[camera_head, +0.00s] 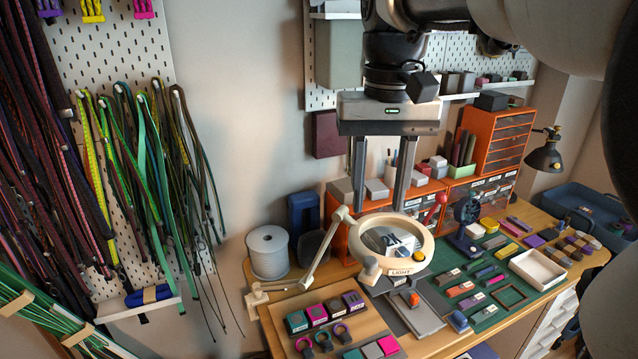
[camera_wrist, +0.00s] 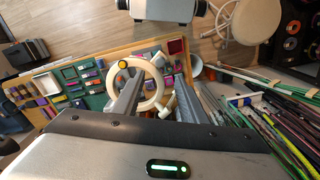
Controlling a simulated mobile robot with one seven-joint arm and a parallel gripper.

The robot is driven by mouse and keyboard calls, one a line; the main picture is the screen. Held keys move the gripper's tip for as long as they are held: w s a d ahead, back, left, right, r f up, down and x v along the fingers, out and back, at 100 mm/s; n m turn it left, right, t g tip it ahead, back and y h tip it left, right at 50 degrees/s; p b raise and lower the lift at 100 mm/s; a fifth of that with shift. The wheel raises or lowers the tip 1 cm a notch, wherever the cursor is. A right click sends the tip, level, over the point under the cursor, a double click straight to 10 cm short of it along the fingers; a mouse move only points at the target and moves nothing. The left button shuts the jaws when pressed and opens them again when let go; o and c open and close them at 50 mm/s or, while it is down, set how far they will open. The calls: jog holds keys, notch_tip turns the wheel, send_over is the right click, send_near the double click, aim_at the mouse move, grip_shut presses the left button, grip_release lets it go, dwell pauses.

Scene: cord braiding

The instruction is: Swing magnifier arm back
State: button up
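The magnifier is a cream ring (camera_head: 428,247) with a lens, a "LIGHT" label and a yellow knob, standing over the front middle of the bench. Its jointed cream arm (camera_head: 318,258) runs left to a clamp (camera_head: 258,296) at the bench's left edge. My gripper (camera_head: 380,208) points down just above and behind the ring. Its two fingers are wide apart with nothing held between them. In the wrist view the ring (camera_wrist: 158,98) shows beyond my gripper (camera_wrist: 158,78), partly hidden by one finger. I cannot tell whether a finger touches the ring.
A white cord spool (camera_head: 268,252) stands behind the magnifier arm. Orange drawer units (camera_head: 470,150) line the back. A green mat (camera_head: 490,318) with small blocks and a white tray (camera_head: 538,270) lie to the right. Cords hang on the left pegboard (camera_head: 120,50). A black lamp (camera_head: 545,155) stands far right.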

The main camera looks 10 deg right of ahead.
aim_at(371, 260)
notch_tip(371, 260, down, 12)
jog(key=shift+r+b, duration=0.15)
jog(key=shift+b, duration=0.3)
jog(key=shift+c, duration=0.5)
grip_shut()
